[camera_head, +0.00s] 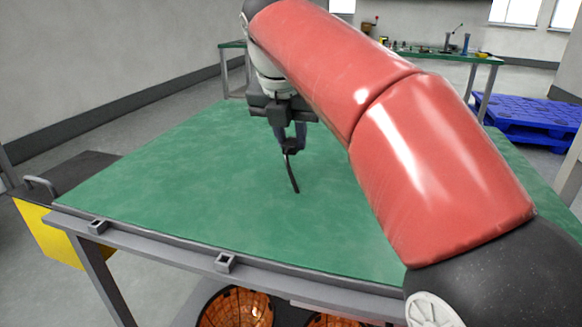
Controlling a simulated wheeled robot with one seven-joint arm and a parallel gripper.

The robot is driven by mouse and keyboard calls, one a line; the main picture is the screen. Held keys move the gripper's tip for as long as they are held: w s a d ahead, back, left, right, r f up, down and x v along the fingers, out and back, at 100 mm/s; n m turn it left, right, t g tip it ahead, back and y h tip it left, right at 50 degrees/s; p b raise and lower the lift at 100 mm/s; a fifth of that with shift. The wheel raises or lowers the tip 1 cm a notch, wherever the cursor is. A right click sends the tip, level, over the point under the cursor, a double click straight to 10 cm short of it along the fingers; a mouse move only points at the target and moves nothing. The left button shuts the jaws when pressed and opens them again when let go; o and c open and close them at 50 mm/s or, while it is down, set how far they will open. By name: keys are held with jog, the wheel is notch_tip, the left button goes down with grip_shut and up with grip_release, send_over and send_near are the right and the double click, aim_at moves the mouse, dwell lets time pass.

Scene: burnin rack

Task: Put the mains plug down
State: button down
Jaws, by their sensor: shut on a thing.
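My gripper (290,140) points down over the green table (190,180), around the middle of its far half. It is shut on a small dark mains plug (291,147). A short black cord (294,178) hangs from the plug down toward the tabletop. I cannot tell whether the cord's lower end touches the table. The gripper's fingers partly hide the plug. My red arm reaches across the right side of the view and covers part of the table.
The tabletop around the gripper is bare to the left and in front. A yellow and black box (45,235) stands left of the table. A second green table (440,55) with small items stands behind, and blue pallets (525,122) lie at the right.

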aim_at(289, 145)
jog(key=shift+f+b, duration=0.7)
jog(key=shift+f, duration=1.4)
jog(key=shift+f, duration=0.15)
jog(key=c, duration=1.2)
grip_release()
jog(key=shift+c, duration=0.2)
jog(key=p+v, duration=0.3)
jog(key=v, duration=0.9)
jog(key=shift+r+p, duration=0.2)
jog(key=shift+p, duration=0.2)
